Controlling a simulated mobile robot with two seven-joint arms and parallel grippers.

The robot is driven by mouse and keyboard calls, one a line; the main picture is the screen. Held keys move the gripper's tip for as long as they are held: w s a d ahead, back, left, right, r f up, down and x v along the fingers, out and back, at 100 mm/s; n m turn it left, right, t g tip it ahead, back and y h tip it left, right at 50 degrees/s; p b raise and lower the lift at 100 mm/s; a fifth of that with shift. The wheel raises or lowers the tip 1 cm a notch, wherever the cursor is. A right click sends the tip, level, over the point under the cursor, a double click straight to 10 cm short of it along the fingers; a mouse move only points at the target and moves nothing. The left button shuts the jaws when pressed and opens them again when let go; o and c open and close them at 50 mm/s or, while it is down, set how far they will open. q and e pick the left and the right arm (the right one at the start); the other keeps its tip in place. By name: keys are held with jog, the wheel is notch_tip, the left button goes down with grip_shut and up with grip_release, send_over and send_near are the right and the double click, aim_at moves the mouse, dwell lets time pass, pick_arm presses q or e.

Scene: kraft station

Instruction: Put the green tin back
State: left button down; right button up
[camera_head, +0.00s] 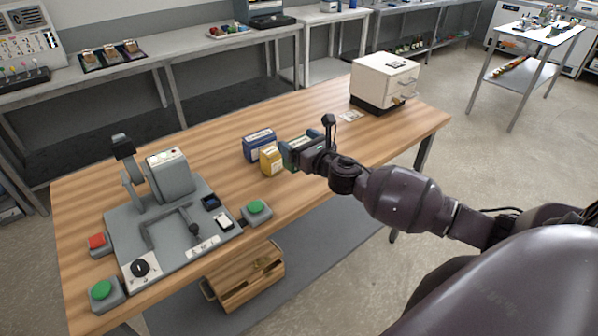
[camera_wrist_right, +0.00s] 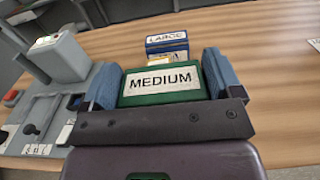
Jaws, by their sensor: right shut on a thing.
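The green tin (camera_wrist_right: 138,98), labelled MEDIUM, sits between the two blue-grey fingers of my right gripper (camera_wrist_right: 162,80) in the wrist view. My right gripper (camera_head: 299,150) is shut on it. In the head view the gripper covers most of the tin, over the middle of the wooden table beside the yellow tin (camera_head: 271,160). A blue tin (camera_head: 259,139) stands just behind the yellow one. In the wrist view the blue tin, labelled LARGE (camera_wrist_right: 167,37), shows beyond the green tin. I cannot tell if the green tin touches the table. My left gripper is not in view.
The wooden table (camera_head: 330,115) has a grey press fixture (camera_head: 168,235) with buttons on its left. A white drawer cabinet (camera_head: 385,80) stands at its far right, with a small pale card (camera_head: 350,116) near it. A wooden drawer (camera_head: 250,275) hangs below the front edge.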

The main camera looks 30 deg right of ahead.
notch_tip(320, 180, down, 5)
jog(key=shift+b, duration=0.65)
notch_tip(320, 180, down, 4)
jog(key=shift+r+b, duration=0.2)
jog(key=shift+b, duration=0.55)
jog(key=shift+r, duration=0.1)
jog(key=shift+f, duration=0.2)
jog(key=o, duration=0.8)
